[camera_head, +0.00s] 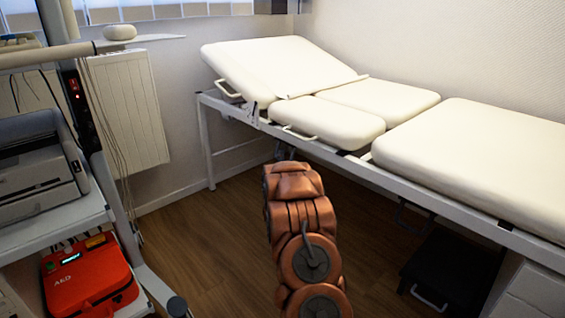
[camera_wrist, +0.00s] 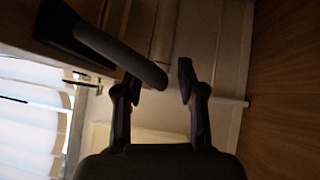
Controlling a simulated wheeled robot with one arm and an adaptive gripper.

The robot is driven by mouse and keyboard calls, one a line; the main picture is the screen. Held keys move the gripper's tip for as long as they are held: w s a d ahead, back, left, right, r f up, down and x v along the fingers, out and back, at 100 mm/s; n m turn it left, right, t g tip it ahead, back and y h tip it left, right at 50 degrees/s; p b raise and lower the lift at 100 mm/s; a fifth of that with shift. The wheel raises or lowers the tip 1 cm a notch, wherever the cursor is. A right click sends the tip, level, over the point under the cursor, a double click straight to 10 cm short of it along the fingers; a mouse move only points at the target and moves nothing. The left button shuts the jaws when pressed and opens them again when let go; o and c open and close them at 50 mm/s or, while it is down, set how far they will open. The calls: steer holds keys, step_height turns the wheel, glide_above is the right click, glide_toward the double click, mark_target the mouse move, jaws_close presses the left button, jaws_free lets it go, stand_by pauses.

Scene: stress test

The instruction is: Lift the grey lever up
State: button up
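In the wrist view a dark grey bar with a rounded end, which looks like the grey lever (camera_wrist: 120,55), slants in from the upper left. Its rounded end lies between the fingertips of my gripper (camera_wrist: 160,82). The two fingers stand apart, one on each side of the lever's end. The lever's end is close to the left finger and a gap shows towards the right finger. I cannot tell whether either finger touches it. In the head view my orange arm reaches under the near edge of the examination couch (camera_head: 290,62), and my gripper is hidden behind it.
The couch's white frame (camera_head: 205,145) runs above and right of my arm. A black step stool (camera_head: 450,268) stands on the floor at right. A red AED case (camera_head: 90,280) sits on a cart shelf at left. A radiator (camera_head: 125,105) is on the wall. Open wooden floor (camera_head: 200,230) lies left of my arm.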

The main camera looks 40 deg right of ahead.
jaws_close()
stand_by(0.4)
steer(key=shift+a+r+p, duration=0.1)
steer(key=shift+r+p, duration=0.05)
steer(key=shift+p, duration=0.35)
steer(key=a+r+m+g+y+p, duration=0.1)
steer(key=m+y+p, duration=0.1)
steer(key=p, duration=0.4)
steer(key=a+r+m+g+y+p, duration=0.1)
steer(key=r+m+g+y+p, duration=0.1)
steer(key=p, duration=0.4)
steer(key=shift+a+m, duration=0.4)
steer(key=shift+m, duration=0.1)
steer(key=shift+a+r+m+g+y+p, duration=0.2)
steer(key=shift+a+m+g+y+p, duration=0.15)
steer(key=shift+m+y+p, duration=0.4)
steer(key=shift+w+y, duration=0.1)
steer(key=shift+y, duration=0.15)
jaws_free()
steer(key=shift+r, duration=0.1)
